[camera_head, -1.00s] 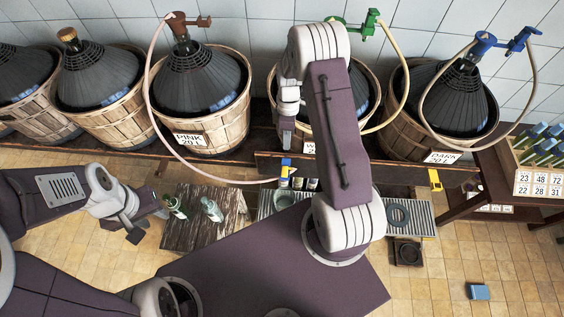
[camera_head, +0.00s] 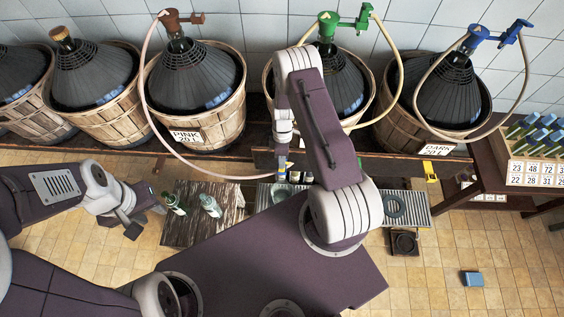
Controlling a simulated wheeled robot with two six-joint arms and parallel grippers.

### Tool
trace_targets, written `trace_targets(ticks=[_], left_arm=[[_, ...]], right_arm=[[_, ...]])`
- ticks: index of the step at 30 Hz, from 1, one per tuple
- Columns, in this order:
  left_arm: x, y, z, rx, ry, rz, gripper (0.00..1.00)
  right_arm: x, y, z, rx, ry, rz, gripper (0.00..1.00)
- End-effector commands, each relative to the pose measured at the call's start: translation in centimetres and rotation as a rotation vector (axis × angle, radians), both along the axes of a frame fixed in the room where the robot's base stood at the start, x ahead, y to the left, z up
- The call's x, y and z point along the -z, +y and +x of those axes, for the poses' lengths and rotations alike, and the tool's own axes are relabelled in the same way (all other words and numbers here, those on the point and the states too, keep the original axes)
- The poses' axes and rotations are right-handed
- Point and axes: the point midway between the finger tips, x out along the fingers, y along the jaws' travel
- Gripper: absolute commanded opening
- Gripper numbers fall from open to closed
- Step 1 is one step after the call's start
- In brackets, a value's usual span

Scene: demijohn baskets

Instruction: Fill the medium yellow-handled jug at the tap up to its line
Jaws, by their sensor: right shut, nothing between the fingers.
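My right gripper (camera_head: 282,167) points down in front of the middle basket, beside the end of the pale hose. It is shut, and nothing shows between its fingers. My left gripper (camera_head: 137,214) is at the left, its fingers apart and empty, beside a small wooden stand. A small yellow thing (camera_head: 430,172) stands at the right below the front ledge; I cannot tell whether it is a jug's handle. Several small vessels (camera_head: 295,178) stand by the grated tray, partly behind my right arm. I cannot make out the medium jug or its line.
Demijohns in baskets line the wall, with brown (camera_head: 181,19), green (camera_head: 345,21) and blue (camera_head: 498,35) taps on top. A blue block (camera_head: 472,278) lies on the floor.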

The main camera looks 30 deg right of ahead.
Motion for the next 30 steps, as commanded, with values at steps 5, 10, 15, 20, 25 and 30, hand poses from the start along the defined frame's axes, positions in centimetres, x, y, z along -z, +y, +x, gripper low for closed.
trace_targets(ticks=[5,10,15,20,25,30], left_arm=[[-0.2,0.0,0.0,0.0,0.0,0.0,0.36],[-0.2,0.0,0.0,0.0,0.0,0.0,0.36],[0.0,0.0,0.0,0.0,0.0,0.0,0.36],[2.2,0.0,0.0,0.0,0.0,0.0,0.36],[1.7,0.0,0.0,0.0,0.0,0.0,0.36],[1.6,0.0,0.0,0.0,0.0,0.0,0.36]], right_arm=[[1.0,0.1,-0.2,0.0,0.0,0.0,0.0],[1.1,0.1,-0.2,0.0,-0.001,-0.001,0.0],[1.3,0.2,-0.3,0.0,0.0,0.0,0.0],[2.8,0.4,-0.7,0.0,0.001,0.001,0.0],[2.2,0.4,-0.8,0.001,0.002,0.0,0.0],[2.2,0.4,-0.7,0.001,0.002,0.0,0.0]])
